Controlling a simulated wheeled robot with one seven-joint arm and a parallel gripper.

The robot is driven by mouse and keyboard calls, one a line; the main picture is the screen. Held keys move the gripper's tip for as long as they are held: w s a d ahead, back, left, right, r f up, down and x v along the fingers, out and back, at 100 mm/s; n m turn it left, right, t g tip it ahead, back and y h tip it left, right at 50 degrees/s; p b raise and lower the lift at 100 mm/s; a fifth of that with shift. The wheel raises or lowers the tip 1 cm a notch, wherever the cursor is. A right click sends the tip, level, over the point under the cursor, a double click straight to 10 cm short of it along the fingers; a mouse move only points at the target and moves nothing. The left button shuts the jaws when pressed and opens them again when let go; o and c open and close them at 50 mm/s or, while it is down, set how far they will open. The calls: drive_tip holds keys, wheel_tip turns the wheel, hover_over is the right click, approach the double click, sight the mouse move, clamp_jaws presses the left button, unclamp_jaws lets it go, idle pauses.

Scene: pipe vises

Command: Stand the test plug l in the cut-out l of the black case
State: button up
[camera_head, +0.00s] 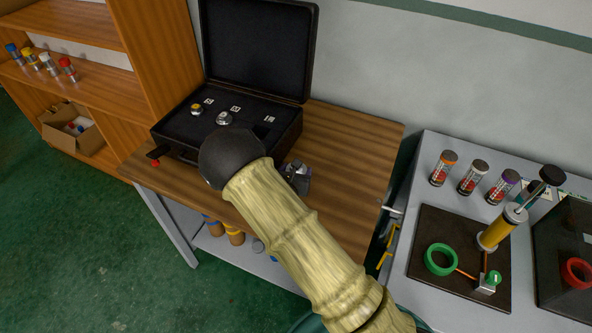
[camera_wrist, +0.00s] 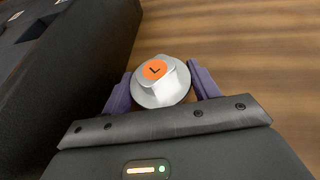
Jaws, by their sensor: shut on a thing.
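The test plug l (camera_wrist: 160,80), silver with an orange top marked L, sits between the two purple fingers of my gripper (camera_wrist: 161,88), which is shut on it. In the head view my gripper (camera_head: 297,176) is just right of the black case (camera_head: 285,135), largely hidden by my arm. The plug is over the wooden bench top; I cannot tell its height. The case is open and holds two plugs, one yellow-topped (camera_head: 197,108) and one silver (camera_head: 224,118). The dark cut-out (camera_head: 262,130) at the case's right is empty; its label is too small to read.
The raised case lid (camera_head: 258,45) stands behind the case. In the wrist view the case wall (camera_wrist: 85,70) rises along the left. The bench top (camera_head: 350,130) is clear to the right. A grey table (camera_head: 400,262) with vials and a pump stands further right.

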drive_tip(key=shift+f, duration=0.1)
drive_tip(key=o, duration=1.1)
drive_tip(key=shift+d, duration=0.1)
drive_tip(key=b+v, duration=0.1)
drive_tip(key=v, duration=1.1)
drive_tip(key=shift+s+r+b, duration=0.2)
drive_tip(key=shift+r+b, duration=0.05)
drive_tip(key=shift+b, duration=0.1)
drive_tip(key=shift+w, duration=0.1)
